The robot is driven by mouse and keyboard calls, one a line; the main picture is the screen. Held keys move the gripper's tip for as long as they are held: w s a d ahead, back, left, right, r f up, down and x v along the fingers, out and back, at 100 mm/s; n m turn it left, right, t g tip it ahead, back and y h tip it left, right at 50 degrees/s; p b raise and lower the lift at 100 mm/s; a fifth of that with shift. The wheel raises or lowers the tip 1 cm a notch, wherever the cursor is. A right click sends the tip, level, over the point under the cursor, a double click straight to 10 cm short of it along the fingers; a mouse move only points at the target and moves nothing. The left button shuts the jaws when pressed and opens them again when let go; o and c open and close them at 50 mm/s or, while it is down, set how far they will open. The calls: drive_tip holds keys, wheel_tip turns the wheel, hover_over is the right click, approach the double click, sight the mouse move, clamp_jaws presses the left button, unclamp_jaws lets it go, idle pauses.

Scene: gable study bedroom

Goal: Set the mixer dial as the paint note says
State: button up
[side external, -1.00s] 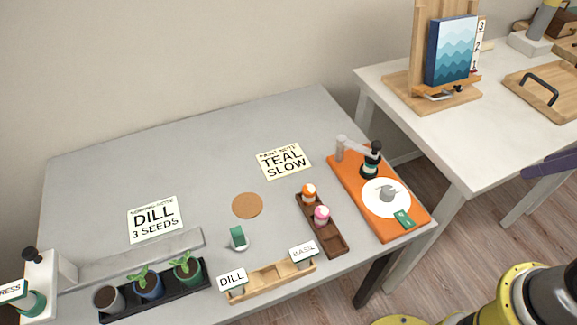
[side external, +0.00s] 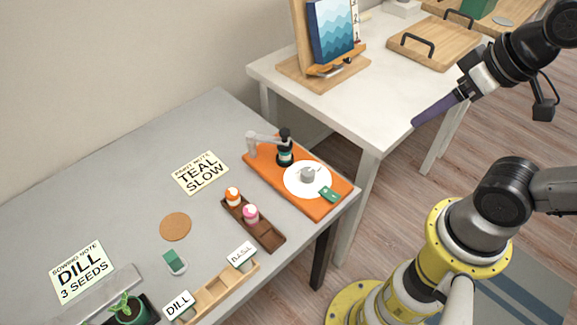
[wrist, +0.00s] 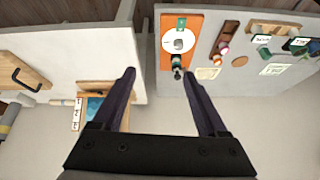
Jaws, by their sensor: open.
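The paint note (side external: 200,173) lies on the grey desk and reads TEAL SLOW. To its right is the mixer's orange base (side external: 318,212), also in the wrist view (wrist: 194,22). On it are a white disc (side external: 292,180) with a grey knob (side external: 308,175) and a green tag (side external: 330,194) at the disc's edge. A dark-topped teal bottle (side external: 285,150) stands by the grey arm behind. The dial's setting is too small to read. My gripper (wrist: 158,78) is open and empty, raised well away from the mixer; its purple finger (side external: 437,107) shows in the side view.
A dark rack (side external: 268,238) holds an orange-capped bottle (side external: 233,196) and a pink-capped bottle (side external: 251,214) beside the mixer. A cork disc (side external: 175,226), a wooden label rack (side external: 232,290) and a sowing note (side external: 82,271) are further left. An easel (side external: 318,70) stands on the white table.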

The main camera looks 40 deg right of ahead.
drive_tip(key=w+r+m, duration=0.3)
drive_tip(key=w+m, duration=0.2)
drive_tip(key=m+g, duration=0.5)
drive_tip(key=g, duration=0.1)
hover_over(308, 171)
wheel_tip(308, 171, down, 18)
wheel_tip(308, 171, down, 13)
drive_tip(key=shift+r, duration=0.1)
drive_tip(key=shift+c, duration=0.2)
clamp_jaws()
